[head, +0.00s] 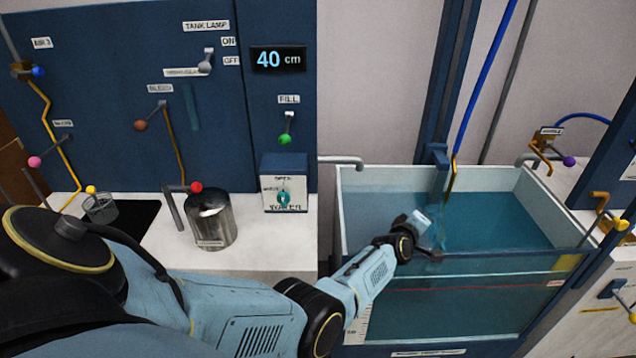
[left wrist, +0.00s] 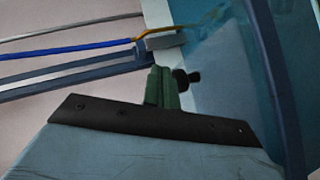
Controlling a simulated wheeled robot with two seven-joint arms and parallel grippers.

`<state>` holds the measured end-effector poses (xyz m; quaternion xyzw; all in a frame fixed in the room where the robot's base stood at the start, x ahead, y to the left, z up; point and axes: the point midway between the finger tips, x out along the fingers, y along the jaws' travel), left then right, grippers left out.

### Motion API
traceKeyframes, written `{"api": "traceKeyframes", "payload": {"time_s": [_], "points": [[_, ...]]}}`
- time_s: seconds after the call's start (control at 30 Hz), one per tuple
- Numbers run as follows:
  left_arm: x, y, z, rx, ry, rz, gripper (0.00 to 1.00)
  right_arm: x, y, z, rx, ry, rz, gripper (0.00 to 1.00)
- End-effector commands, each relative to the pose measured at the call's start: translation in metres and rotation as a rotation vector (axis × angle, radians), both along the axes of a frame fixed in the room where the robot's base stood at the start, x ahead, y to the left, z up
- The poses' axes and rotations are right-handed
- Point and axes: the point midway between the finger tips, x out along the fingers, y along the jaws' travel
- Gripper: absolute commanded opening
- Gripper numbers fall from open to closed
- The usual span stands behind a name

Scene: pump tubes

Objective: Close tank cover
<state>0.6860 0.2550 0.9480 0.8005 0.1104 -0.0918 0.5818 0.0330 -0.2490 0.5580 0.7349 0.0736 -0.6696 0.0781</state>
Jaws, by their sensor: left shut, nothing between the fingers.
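The tank (head: 352,215) is a pale-rimmed, clear-fronted box of blue water at the centre right. I cannot make out a separate cover lying over it; a dark blue bar (head: 520,253) runs along its front top edge. My left arm reaches in from the left, and my left gripper (head: 432,246) is over the front left part of the tank, close to that bar. The left wrist view shows the gripper's shut green fingers (left wrist: 161,88) with nothing between them, near the tank's pale rim (left wrist: 160,18). Whether they touch anything is unclear. My right gripper is out of view.
A blue post with a bracket (head: 437,156) stands at the tank's back edge, beside a blue and yellow tube (head: 452,175). A metal can (head: 211,222) and a small box with a teal knob (head: 284,182) sit left. The display (head: 278,59) reads 40 cm.

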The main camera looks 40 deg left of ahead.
Motion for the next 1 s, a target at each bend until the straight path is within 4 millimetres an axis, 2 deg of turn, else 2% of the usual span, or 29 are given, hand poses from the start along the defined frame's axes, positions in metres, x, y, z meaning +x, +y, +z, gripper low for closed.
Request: {"api": "traceKeyframes", "payload": {"time_s": [0.57, 0.67, 0.93, 1.0], "points": [[0.0, 0.0, 0.003, 0.0, 0.0, 0.0, 0.0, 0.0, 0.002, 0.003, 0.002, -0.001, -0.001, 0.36], [0.0, -0.001, 0.011, 0.0, 0.0, -0.001, 0.0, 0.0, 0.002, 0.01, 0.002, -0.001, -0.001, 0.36], [-0.001, -0.003, 0.046, -0.002, 0.0, -0.002, 0.0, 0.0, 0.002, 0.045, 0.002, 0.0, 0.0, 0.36], [-0.007, -0.01, 0.053, -0.005, -0.001, -0.004, 0.0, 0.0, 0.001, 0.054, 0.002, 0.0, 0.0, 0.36]]}}
